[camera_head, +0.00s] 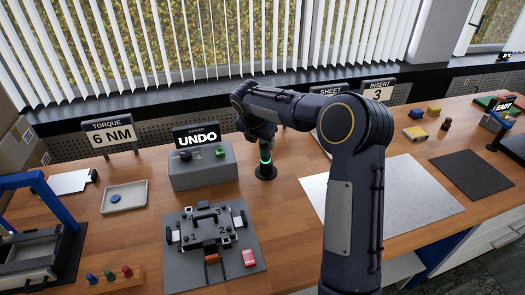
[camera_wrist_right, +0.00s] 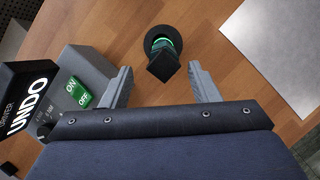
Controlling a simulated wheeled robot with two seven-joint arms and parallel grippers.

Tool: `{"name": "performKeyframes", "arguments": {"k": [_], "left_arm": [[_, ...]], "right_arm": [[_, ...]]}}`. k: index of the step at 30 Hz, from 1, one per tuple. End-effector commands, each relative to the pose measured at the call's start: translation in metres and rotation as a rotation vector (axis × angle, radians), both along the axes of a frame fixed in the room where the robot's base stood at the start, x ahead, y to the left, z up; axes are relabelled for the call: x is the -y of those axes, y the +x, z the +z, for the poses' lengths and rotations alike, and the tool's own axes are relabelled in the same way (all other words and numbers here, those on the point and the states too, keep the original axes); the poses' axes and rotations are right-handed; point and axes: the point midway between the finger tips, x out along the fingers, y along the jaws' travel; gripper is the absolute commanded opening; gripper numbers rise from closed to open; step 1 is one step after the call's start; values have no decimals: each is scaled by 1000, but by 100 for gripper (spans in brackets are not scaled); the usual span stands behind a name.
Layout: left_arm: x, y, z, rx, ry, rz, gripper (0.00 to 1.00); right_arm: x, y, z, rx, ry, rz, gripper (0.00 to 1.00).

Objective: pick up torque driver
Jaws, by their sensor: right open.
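The torque driver (camera_head: 265,163) stands upright on the wooden bench, dark with a glowing green ring, on a round black base. In the right wrist view the driver (camera_wrist_right: 163,62) shows its dark square top and green ring just ahead of the fingers. My right gripper (camera_wrist_right: 160,80) is open and empty, with one finger on each side of the line to the driver. In the head view my right gripper (camera_head: 260,135) is over the driver, partly hidden by its own wrist. The wrist view does not show whether it touches the driver. My left gripper is not in view.
A grey control box (camera_head: 203,168) with an UNDO display stands close to the left of the driver. A fixture plate (camera_head: 190,265) lies in front. A pale sheet (camera_head: 405,185) covers the bench to the right. A shallow tray (camera_head: 135,190) sits farther left.

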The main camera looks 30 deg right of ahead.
Motion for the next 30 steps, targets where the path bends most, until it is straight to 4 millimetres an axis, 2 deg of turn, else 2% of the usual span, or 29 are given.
{"name": "performKeyframes", "arguments": {"k": [12,21,23,30], "left_arm": [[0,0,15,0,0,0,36],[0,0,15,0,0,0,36],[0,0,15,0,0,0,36],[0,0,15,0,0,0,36]], "right_arm": [[21,9,-50,-2,1,-3,55],[22,11,-57,1,2,-3,55],[22,11,-57,1,2,-3,50],[22,11,-57,1,2,-3,19]]}}
